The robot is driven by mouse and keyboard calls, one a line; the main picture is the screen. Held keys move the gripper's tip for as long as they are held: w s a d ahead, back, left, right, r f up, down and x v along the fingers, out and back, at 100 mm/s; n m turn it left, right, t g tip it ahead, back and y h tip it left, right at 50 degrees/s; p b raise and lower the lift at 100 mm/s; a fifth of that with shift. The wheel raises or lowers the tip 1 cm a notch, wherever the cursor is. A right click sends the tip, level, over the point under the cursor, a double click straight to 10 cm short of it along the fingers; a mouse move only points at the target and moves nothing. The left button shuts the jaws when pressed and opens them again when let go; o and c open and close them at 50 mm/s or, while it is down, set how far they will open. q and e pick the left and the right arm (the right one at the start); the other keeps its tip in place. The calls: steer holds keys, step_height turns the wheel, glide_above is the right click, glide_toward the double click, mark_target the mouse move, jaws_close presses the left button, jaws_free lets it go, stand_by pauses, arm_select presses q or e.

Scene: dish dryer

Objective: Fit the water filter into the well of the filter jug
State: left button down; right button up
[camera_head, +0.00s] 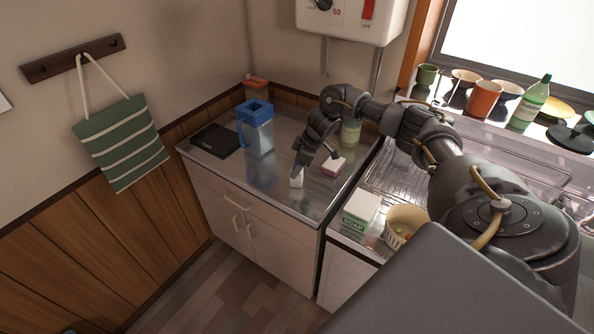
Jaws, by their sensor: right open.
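The filter jug (257,138) stands upright on the metal counter, clear-bodied with a blue rim and handle. A small white piece (297,179), which looks like the water filter, is on the counter near the front edge, right of the jug. My right gripper (314,162) is open, pointing down over the counter, with one finger just above and partly over the white piece. I cannot tell whether they touch. My left gripper is not in view.
A black mat (214,141) and an orange-lidded container (256,88) are near the jug. A soap box (361,208) and yellow bowl (404,224) are nearer me.

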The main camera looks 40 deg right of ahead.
steer(key=shift+x, duration=0.8)
steer(key=shift+d, duration=0.1)
steer(key=shift+c, duration=0.4)
steer(key=c, duration=1.1)
steer(key=shift+o, duration=0.2)
steer(key=shift+r, duration=0.1)
